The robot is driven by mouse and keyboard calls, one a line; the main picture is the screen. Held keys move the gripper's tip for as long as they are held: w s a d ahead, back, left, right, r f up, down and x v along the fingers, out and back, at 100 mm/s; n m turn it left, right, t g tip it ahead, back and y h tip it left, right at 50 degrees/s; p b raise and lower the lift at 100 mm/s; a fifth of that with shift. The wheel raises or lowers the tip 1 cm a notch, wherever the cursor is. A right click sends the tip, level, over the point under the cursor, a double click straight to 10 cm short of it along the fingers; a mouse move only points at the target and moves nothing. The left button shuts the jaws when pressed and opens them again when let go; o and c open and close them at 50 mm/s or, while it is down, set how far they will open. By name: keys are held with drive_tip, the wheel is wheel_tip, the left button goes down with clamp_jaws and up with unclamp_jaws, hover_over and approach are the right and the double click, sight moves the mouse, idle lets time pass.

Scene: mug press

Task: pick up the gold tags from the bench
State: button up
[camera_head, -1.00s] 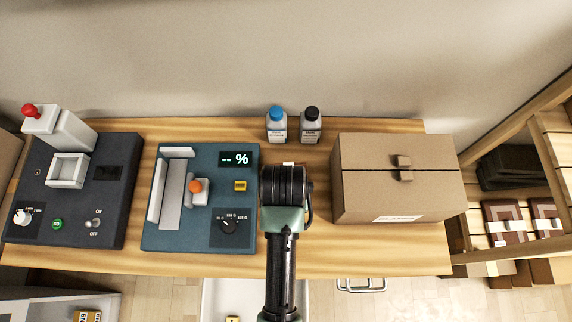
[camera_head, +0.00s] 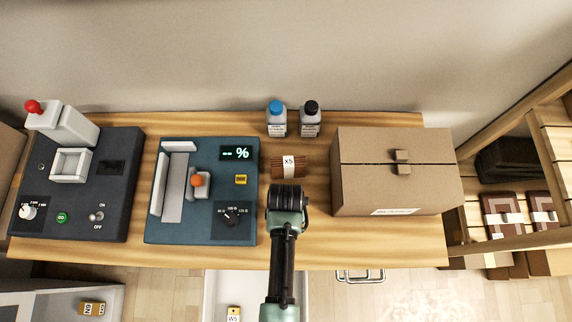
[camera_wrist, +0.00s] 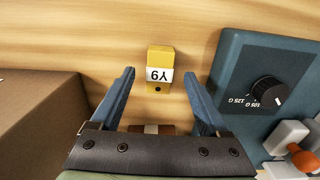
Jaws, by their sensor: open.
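A gold tag (camera_wrist: 160,55) lies on the bench, with a white label that reads upside down, perhaps "Y9". In the wrist view it sits between and slightly beyond the fingertips of my gripper (camera_wrist: 161,76), which is open and empty. In the head view my gripper (camera_head: 287,198) is over the front half of the bench (camera_head: 330,250), and that tag is hidden behind my arm. Another small gold piece (camera_head: 241,180) is on the blue-grey machine. A gold tag marked "W5" (camera_head: 234,311) is low in front of the bench, and another (camera_head: 92,308) is at lower left.
The blue-grey machine (camera_head: 205,215) is left of my gripper and a cardboard box (camera_head: 375,185) is right. A brown bundle marked "X5" (camera_head: 280,166) lies behind my gripper. Two bottles (camera_head: 277,125) (camera_head: 310,125) stand at the back. A dark machine (camera_head: 115,190) is far left.

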drive_tip(key=shift+f, duration=1.2)
clamp_jaws()
